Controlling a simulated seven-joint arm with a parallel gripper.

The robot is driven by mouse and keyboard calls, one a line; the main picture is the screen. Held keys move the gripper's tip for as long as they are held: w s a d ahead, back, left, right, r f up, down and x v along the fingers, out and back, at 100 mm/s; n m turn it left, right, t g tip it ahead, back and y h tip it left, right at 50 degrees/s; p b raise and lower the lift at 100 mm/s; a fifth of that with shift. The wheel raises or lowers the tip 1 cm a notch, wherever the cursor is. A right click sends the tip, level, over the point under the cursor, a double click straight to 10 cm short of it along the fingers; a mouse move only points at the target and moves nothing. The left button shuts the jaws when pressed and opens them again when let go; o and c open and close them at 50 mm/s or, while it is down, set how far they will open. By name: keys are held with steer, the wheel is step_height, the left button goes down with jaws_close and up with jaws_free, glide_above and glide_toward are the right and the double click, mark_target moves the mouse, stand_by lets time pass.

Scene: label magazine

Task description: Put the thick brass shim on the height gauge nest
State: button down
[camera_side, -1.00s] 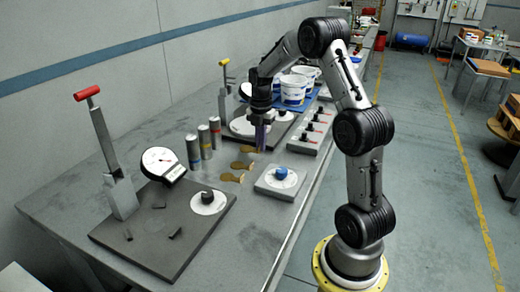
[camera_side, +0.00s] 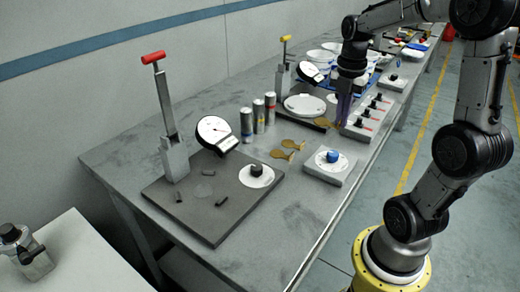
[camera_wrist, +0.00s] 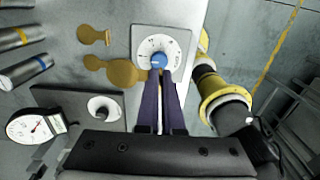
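My gripper (camera_side: 344,118) has its dark purple fingers close together, pinching the tab of a brass shim (camera_side: 323,122). The shim's round disc sticks out to the left of the fingertips in the wrist view (camera_wrist: 122,73) and looks raised off the bench. Two other brass shims (camera_side: 280,154) (camera_side: 292,144) lie flat on the bench. I cannot tell the shims' thicknesses. A dial gauge stand with a red handle (camera_side: 153,57) stands on a dark plate at the left; another with a yellow handle (camera_side: 286,38) stands farther back. I cannot tell which spot is the nest.
Several grey cylinders with coloured bands (camera_side: 258,115) stand behind the shims. A grey block with a blue knob (camera_side: 333,155) sits at the right, and a block with several black knobs (camera_side: 371,118) lies beyond. The front dark plate (camera_side: 188,213) carries small black pieces.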

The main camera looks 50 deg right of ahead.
steer(key=shift+a+r+n, duration=0.2)
steer(key=shift+n, duration=0.2)
steer(key=w+a+r+n, duration=0.15)
steer(key=a+n, duration=0.25)
steer(key=a, duration=0.4)
steer(key=w+a+n, duration=0.3)
steer(key=a, duration=0.5)
steer(key=w+a+n, duration=0.2)
steer(key=a+n, duration=0.2)
steer(key=a, duration=0.4)
glide_above(216, 186)
steer(key=f, duration=0.8)
steer(key=shift+s+d+f, duration=0.1)
steer(key=shift+s+f, duration=0.1)
steer(key=shift+s, duration=0.15)
steer(key=f, duration=0.1)
steer(key=w+f, duration=0.1)
steer(key=f, duration=0.1)
steer(key=shift+f, duration=0.65)
steer(key=shift+f, duration=0.15)
